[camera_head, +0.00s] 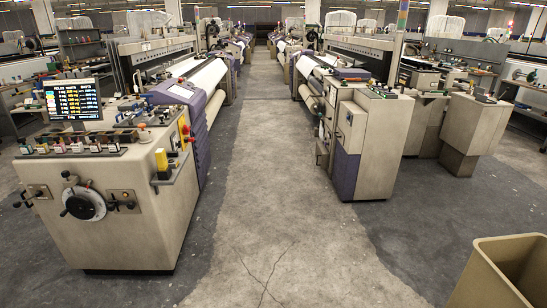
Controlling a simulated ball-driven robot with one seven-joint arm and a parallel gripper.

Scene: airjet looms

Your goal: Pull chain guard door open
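My gripper and arm are not in view. I cannot tell for certain which panel is the chain guard door. On the right, a beige loom end cabinet (379,150) stands beside the aisle. A pale panel with a small dark fitting (350,128) is on its aisle-facing side and looks shut. A dark purple lower section (345,174) is below that panel. On the left, a beige control cabinet (110,215) has a round dial with a handwheel (84,206) and small knobs on its front.
A bare concrete aisle (262,160) runs clear between the loom rows, with cracks in the near floor. A tan open-topped bin (490,283) stands at the lower right. A lit screen (73,104) sits on the left cabinet. Another beige cabinet (478,126) stands further right.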

